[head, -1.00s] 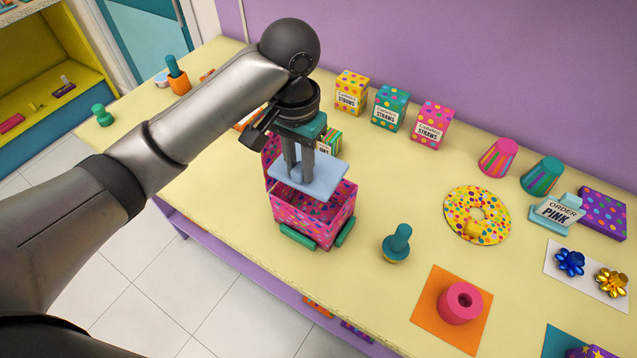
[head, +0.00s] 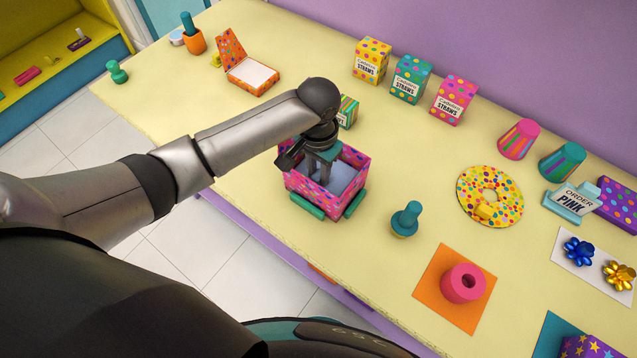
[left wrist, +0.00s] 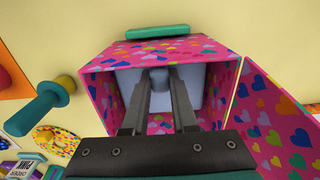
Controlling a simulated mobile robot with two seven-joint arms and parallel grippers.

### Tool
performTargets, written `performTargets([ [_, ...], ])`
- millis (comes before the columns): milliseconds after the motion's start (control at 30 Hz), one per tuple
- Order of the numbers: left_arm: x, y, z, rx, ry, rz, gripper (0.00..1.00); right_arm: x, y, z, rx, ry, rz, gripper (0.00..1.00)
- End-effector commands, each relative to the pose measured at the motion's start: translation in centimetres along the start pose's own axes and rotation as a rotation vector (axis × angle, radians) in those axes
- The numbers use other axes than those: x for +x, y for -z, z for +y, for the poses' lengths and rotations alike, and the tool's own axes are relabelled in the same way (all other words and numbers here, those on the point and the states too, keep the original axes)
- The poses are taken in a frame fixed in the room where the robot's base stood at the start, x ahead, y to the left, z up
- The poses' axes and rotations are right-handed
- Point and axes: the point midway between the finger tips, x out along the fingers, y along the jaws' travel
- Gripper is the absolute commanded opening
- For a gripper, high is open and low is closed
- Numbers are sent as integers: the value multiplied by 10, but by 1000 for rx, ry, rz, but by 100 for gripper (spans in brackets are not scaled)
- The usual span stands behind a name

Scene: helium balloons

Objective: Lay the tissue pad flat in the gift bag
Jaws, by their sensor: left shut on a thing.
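The gift bag (head: 322,205), a pink open box with coloured hearts, stands on the table. It also shows in the left wrist view (left wrist: 165,50), with a raised flap at the right. My left gripper (head: 325,177) reaches down into its mouth from above. It is shut on the small raised grip of the light-blue tissue pad (head: 346,176). In the left wrist view the fingers (left wrist: 158,85) point into the bag and the pad (left wrist: 128,82) lies between its walls. I cannot tell whether the pad touches the bottom. My right gripper is not in view.
Green blocks (head: 307,206) sit against the bag's base. Straw boxes (head: 411,78) stand behind. An open dotted box (head: 252,75) is at the back left.

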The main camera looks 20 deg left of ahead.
Motion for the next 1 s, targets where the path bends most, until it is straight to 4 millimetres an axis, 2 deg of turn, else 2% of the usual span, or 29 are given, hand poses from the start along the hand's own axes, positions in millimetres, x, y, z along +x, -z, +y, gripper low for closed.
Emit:
performTargets([
  [400,48,0,0,0,1,0,0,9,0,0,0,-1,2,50],
  [800,52,0,0,0,0,0,0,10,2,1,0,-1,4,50],
  [833,51,0,0,0,0,0,28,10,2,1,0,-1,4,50],
  [1000,51,-1,0,0,0,0,47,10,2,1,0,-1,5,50],
])
